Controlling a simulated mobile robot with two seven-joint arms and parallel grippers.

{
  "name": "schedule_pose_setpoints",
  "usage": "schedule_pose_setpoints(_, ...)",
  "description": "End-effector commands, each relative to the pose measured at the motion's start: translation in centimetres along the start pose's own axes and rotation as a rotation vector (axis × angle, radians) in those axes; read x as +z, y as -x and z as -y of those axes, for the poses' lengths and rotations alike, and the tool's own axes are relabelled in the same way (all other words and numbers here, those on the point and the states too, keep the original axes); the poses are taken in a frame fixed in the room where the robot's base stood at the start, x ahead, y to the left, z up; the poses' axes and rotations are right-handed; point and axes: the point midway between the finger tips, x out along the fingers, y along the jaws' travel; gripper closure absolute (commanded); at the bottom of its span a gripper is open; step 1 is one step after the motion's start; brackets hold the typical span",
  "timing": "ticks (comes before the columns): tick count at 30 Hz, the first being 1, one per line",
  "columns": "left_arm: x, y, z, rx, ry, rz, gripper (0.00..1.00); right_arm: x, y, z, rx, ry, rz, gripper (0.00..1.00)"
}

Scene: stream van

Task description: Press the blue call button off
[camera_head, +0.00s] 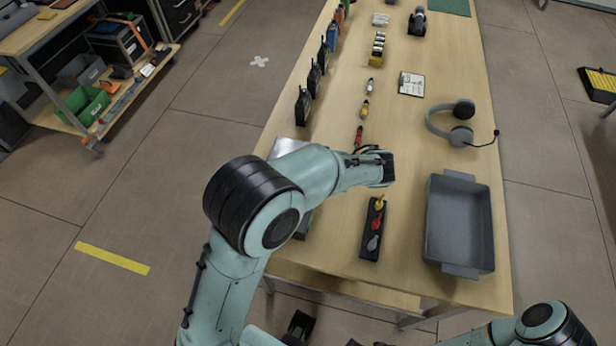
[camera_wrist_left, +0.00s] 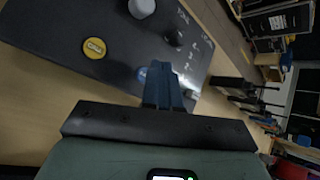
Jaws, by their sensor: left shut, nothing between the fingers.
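A dark control panel (camera_wrist_left: 60,25) fills the upper left of the wrist view. It carries a yellow labelled button (camera_wrist_left: 94,48), a pale knob (camera_wrist_left: 141,8) and a black knob (camera_wrist_left: 173,38). A small blue button (camera_wrist_left: 142,73) shows right beside my left fingertips, partly hidden by them; I cannot tell whether they touch or whether it is lit. My left gripper (camera_wrist_left: 163,84) is shut and empty, over the panel. In the head view, my left arm covers most of the panel (camera_head: 288,147), and the fingertips are hidden.
On the wooden table (camera_head: 410,130), a grey tray (camera_head: 433,225), a black holder (camera_head: 370,248) with coloured pieces and a headset (camera_head: 462,137) lie to the right. Several black radios (camera_head: 303,105) line the left edge. Small tubes and a card (camera_head: 411,84) lie beyond.

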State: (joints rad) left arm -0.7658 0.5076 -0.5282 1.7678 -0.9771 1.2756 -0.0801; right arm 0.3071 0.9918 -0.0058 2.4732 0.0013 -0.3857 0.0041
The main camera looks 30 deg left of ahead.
Motion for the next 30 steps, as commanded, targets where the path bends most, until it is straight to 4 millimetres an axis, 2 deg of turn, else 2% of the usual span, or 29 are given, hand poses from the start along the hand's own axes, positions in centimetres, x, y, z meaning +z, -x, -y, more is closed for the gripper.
schedule_pose_setpoints(11, 0.2, 0.3, 0.2, 0.0, 0.0, 0.0, 1.0, 0.0, 0.4, 0.1, 0.0, 0.0, -0.001, 0.57)
schedule_pose_setpoints(27, 2.9, 4.0, 3.0, -0.001, 0.001, -0.001, 1.0, -1.0, 4.8, 2.0, -0.008, 0.008, -0.022, 0.57)
schedule_pose_setpoints(30, 3.1, 4.3, 3.1, 0.0, 0.0, 0.0, 1.0, -1.1, 5.0, 2.2, -0.008, 0.009, -0.024, 0.57)
